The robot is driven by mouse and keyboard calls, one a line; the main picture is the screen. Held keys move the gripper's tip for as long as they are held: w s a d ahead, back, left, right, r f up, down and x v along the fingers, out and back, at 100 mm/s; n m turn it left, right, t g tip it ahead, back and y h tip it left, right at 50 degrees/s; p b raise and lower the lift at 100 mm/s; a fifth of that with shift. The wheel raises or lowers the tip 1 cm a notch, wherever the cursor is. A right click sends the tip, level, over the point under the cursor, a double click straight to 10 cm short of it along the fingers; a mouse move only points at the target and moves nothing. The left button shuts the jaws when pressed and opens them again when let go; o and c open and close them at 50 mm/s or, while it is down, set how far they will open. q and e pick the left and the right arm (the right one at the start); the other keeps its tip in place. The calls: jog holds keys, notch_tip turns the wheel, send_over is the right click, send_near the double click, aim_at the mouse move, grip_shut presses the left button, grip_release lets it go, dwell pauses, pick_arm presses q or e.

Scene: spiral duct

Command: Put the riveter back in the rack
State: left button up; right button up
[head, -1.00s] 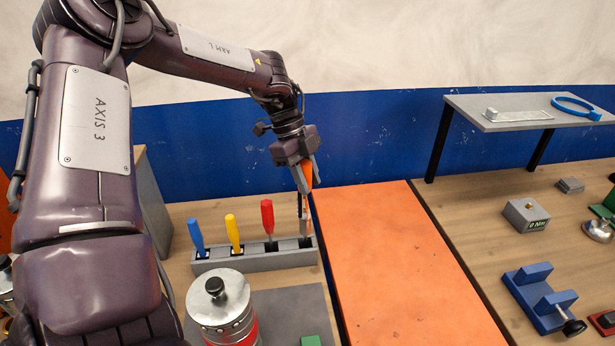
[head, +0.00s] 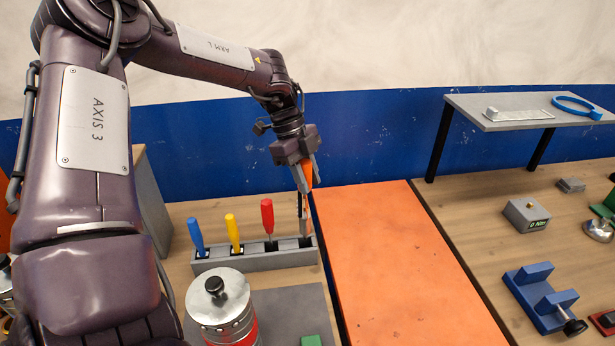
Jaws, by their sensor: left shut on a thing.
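The grey rack (head: 255,260) stands on the wooden table at the left of the orange strip. It holds a blue-handled tool (head: 196,237), a yellow-handled tool (head: 233,232) and a red-handled tool (head: 268,218), side by side. My left gripper (head: 305,180) is above the rack's right end, shut on the orange-handled riveter (head: 308,173). The riveter hangs upright, its dark lower part at the rack's rightmost slot. I cannot tell how deep it sits there. The fingers hide part of the handle. My right gripper is out of view.
A metal canister (head: 221,303) and a green block (head: 311,341) are in front of the rack. The orange strip (head: 400,255) is clear. At the right are a raised grey shelf (head: 525,107), a small grey display box (head: 526,215) and a blue clamp (head: 540,295).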

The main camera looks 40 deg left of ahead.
aim_at(307, 200)
pick_arm(q)
jog(key=shift+b, duration=0.3)
dwell(0.5)
dwell(0.4)
jog(key=shift+f+b, duration=2.9)
jog(key=shift+f, duration=0.55)
jog(key=o, duration=1.1)
jog(key=shift+o, duration=0.2)
jog(key=shift+s, duration=0.1)
jog(key=b+v, duration=0.2)
jog(key=v, duration=0.4)
jog(key=shift+r, duration=0.2)
jog(key=shift+a+r, duration=0.3)
jog(key=shift+r, duration=0.35)
